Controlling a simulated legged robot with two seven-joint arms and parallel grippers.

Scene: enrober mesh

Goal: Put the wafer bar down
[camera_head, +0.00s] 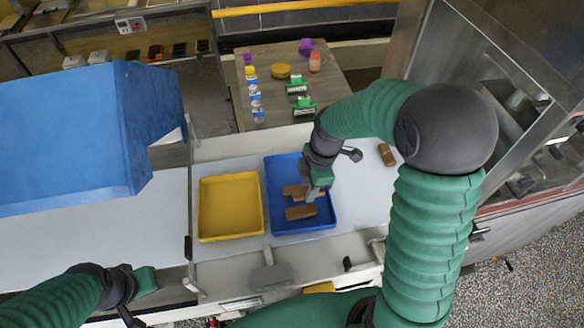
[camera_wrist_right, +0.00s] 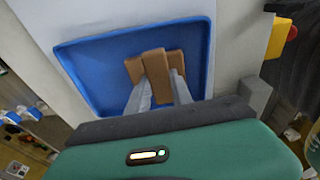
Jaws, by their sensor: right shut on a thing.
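My right gripper (camera_head: 312,196) reaches down into the blue tray (camera_head: 329,222). In the right wrist view its two fingers (camera_wrist_right: 160,92) stand on either side of a brown wafer bar (camera_wrist_right: 157,72) and are shut on it. More brown bars show close on both sides of the held one, over the blue tray (camera_wrist_right: 90,62). In the head view a bar (camera_head: 300,212) lies near the tray's front and another brown piece (camera_head: 292,190) shows beside the fingers. I cannot tell whether the held bar touches the tray floor. My left gripper (camera_head: 146,282) is low at the left, away from the trays.
An empty yellow tray (camera_head: 230,238) stands left of the blue one. A loose brown bar (camera_head: 387,154) lies on the pale surface to the right. A blue hood (camera_head: 75,140) covers the left. A table (camera_head: 268,85) with small items stands behind.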

